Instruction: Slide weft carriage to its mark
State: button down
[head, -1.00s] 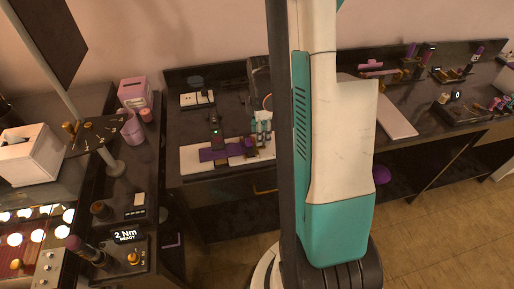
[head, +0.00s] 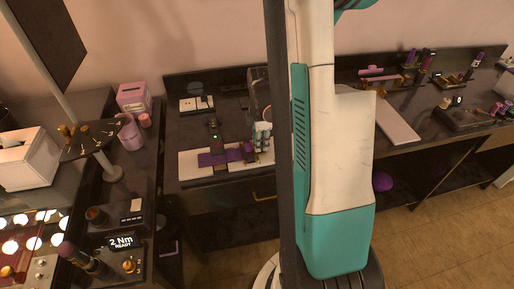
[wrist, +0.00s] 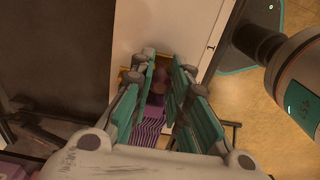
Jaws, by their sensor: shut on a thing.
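The weft carriage appears to be the small purple block (head: 249,152) on a long white board (head: 188,166) on the dark desk. A flat purple strip (head: 206,159) lies along the board to its left. My gripper (head: 262,136) is at the block's right side, its teal fingers pointing down. In the wrist view, my gripper (wrist: 160,78) is shut on a dark purplish knob of the carriage (wrist: 158,84). Purple striped material (wrist: 150,128) shows below it between the fingers. The fingers hide part of the carriage. I cannot make out the mark.
A small dark device with a green light (head: 214,134) stands behind the board. A white socket panel (head: 197,103) is farther back. At left are a pink box (head: 134,97) and a "2 Nm READY" display (head: 121,242). A white panel (head: 395,118) lies on the right desk.

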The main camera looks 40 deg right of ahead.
aim_at(246, 145)
jog(key=shift+w+a+b, duration=0.1)
jog(key=shift+w+a, duration=0.35)
jog(key=shift+a, duration=0.25)
jog(key=shift+w+a+b, duration=0.1)
jog(key=shift+w+a, duration=0.3)
jog(key=shift+a, duration=0.3)
jog(key=shift+w+a+b, duration=0.1)
jog(key=shift+w+a, duration=0.35)
jog(key=shift+a, duration=0.25)
jog(key=c, duration=1.3)
grip_release()
jog(key=shift+r+p, duration=2.3)
jog(key=shift+r, duration=1.2)
